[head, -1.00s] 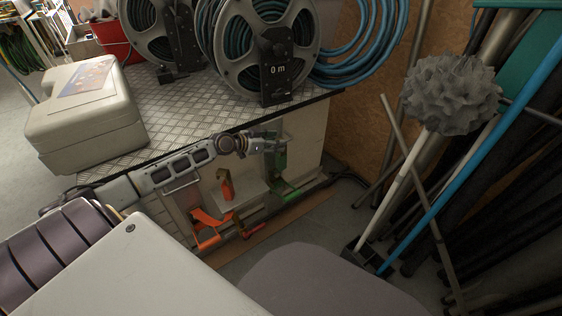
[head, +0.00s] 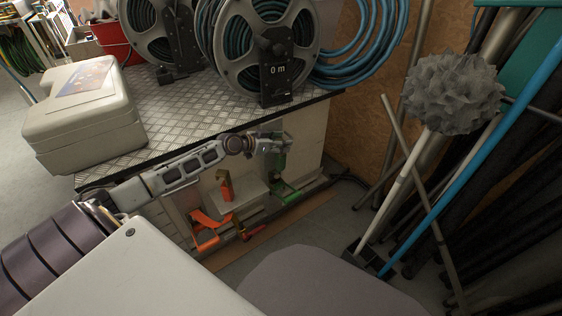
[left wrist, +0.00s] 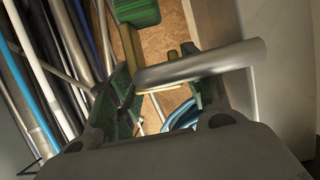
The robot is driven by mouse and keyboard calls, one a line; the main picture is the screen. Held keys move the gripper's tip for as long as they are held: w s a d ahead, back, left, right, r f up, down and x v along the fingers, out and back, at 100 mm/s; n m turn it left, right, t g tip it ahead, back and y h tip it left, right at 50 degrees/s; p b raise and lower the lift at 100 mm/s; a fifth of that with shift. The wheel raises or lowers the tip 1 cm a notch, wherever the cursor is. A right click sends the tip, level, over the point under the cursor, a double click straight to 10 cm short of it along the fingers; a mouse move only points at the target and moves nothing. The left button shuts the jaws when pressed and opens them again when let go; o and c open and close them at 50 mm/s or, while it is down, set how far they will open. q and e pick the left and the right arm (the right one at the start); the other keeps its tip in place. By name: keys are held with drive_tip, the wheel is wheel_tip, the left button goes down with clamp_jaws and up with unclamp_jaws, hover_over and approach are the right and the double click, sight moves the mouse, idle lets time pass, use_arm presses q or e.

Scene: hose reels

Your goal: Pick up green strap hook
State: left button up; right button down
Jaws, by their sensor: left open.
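The green strap hook (head: 284,188) hangs low against the pale side of the bench in the head view, with its upper part hidden by my left gripper. My left gripper (head: 284,146) is at the upper part of the hook, with its jaws open. In the left wrist view, the dark fingers of my left gripper (left wrist: 158,98) stand apart. A grey metal bar (left wrist: 205,66) crosses between them, and a green block (left wrist: 136,12) with a brassy strip shows just beyond. I cannot tell whether the fingers touch the hook. My right gripper is not in view.
An orange strap hook (head: 206,230) and an orange clip (head: 225,186) are left of the green one. Hose reels (head: 268,45) and a beige case (head: 82,115) stand on the checker-plate bench top (head: 180,110). Poles and a grey duster (head: 452,92) crowd the right.

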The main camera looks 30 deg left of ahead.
use_arm(q)
drive_tip(key=shift+c, duration=0.3)
drive_tip(key=c, duration=1)
clamp_jaws()
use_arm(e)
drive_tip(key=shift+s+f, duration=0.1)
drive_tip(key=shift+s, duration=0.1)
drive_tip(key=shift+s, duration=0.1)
use_arm(q)
drive_tip(key=shift+r, duration=0.2)
